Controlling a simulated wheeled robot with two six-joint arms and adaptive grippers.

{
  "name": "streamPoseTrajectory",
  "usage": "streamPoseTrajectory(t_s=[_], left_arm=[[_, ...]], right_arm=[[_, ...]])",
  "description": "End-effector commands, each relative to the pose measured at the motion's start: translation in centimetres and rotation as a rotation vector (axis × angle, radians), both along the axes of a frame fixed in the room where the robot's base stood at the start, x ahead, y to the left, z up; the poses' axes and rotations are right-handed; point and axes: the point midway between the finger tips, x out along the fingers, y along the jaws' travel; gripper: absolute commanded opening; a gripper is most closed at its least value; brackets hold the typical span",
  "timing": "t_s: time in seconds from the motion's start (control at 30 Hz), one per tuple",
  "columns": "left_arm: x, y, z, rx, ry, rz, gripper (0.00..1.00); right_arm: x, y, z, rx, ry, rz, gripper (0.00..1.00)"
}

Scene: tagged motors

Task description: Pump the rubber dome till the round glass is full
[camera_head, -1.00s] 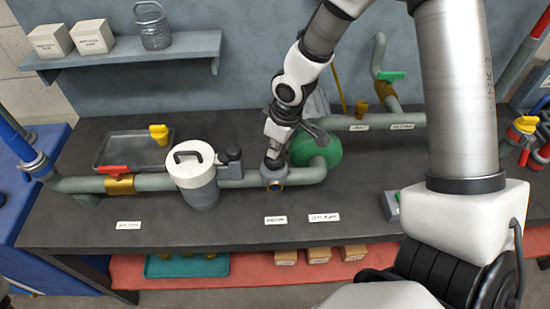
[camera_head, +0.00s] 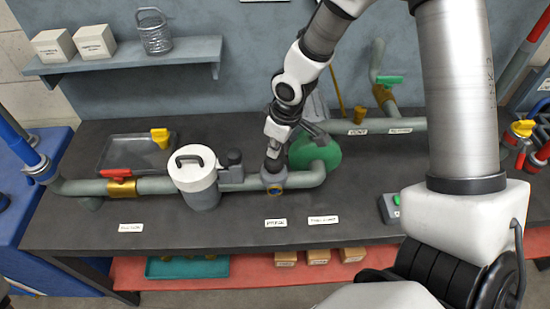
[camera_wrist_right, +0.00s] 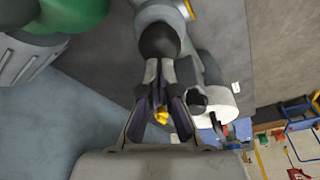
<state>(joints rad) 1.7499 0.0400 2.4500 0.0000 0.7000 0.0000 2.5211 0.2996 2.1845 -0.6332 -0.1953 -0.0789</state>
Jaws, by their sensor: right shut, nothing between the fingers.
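The round glass (camera_head: 275,190) is a small brass-ringed window with a bluish face, on the front of a grey pipe fitting. How full it is cannot be told at this size. The dark rubber dome (camera_wrist_right: 159,41) tops that fitting in the wrist view; in the head view it is largely hidden by my gripper. My right gripper (camera_head: 271,165) points down over the fitting, shut and empty. In the wrist view its fingertips (camera_wrist_right: 160,66) are at the dome, seemingly touching; any gap is too small to judge. My left gripper is not in view.
A white-lidded canister (camera_head: 196,175) stands left of the fitting. A green ball-like body (camera_head: 318,152) is close behind right. The pipe carries a red-handled valve (camera_head: 118,173); a tray (camera_head: 130,158) lies behind it. The bench front is mostly clear.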

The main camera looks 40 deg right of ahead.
Motion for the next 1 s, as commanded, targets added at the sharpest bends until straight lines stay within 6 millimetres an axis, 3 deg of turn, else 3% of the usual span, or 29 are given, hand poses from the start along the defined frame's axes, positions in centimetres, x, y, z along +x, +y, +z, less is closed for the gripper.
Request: streamPoseTrajectory(t_s=[1.0], left_arm=[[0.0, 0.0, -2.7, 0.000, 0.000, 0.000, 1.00]], right_arm=[[0.0, 0.0, -2.8, 0.000, 0.001, 0.000, 0.00]])
